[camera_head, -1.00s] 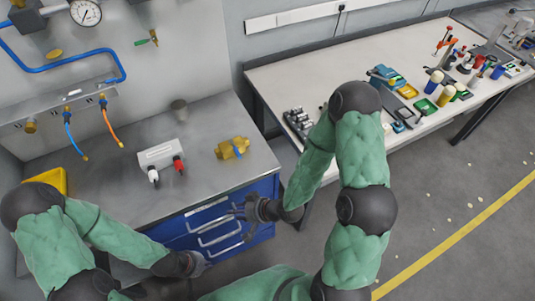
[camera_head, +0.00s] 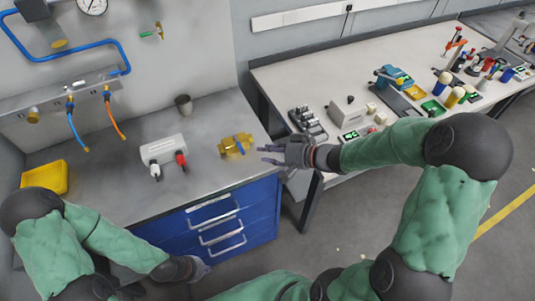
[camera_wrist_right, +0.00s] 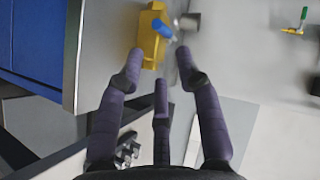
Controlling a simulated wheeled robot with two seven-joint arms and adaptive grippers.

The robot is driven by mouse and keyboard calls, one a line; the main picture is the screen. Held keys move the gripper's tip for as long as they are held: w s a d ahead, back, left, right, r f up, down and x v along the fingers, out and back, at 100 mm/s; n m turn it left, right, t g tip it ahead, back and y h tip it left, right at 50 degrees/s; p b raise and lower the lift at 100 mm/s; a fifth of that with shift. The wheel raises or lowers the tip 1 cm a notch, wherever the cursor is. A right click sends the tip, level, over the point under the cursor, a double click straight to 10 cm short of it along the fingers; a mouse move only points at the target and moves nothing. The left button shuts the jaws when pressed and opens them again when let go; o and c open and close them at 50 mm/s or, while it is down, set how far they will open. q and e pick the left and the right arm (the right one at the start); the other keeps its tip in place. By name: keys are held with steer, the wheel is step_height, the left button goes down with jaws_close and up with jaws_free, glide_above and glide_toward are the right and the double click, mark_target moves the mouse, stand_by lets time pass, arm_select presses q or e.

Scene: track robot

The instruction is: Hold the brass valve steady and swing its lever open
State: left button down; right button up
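The brass valve (camera_head: 232,146) lies on the grey worktop near its right edge. A short blue lever shows on it, clearer in the right wrist view (camera_wrist_right: 163,28). My right gripper (camera_head: 264,155) is just right of the valve, its fingers pointing at it. In the right wrist view my right gripper (camera_wrist_right: 158,75) has its fingers spread with nothing between them, and the brass valve (camera_wrist_right: 148,45) is just beyond the fingertips. I cannot tell whether any finger touches it. My left gripper (camera_head: 200,270) is low in front of the blue drawers, away from the valve; its fingers are unclear.
A grey cup (camera_head: 184,104) stands behind, and a yellow bin (camera_head: 45,177) is at the far left. The right bench (camera_head: 300,85) holds tools and trays. Worktop between box and valve is clear.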

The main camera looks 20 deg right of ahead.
mark_target(242, 149)
steer(key=b+x, duration=0.4)
steer(key=x, duration=0.5)
steer(key=shift+w+a+f, duration=0.1)
steer(key=shift+w+f, duration=0.2)
steer(key=shift+w+a+f+b, duration=0.1)
steer(key=shift+w+a+b, duration=0.2)
steer(key=shift+w+b, duration=0.05)
jaws_close()
steer(key=shift+c, duration=2.2)
jaws_free()
jaws_close()
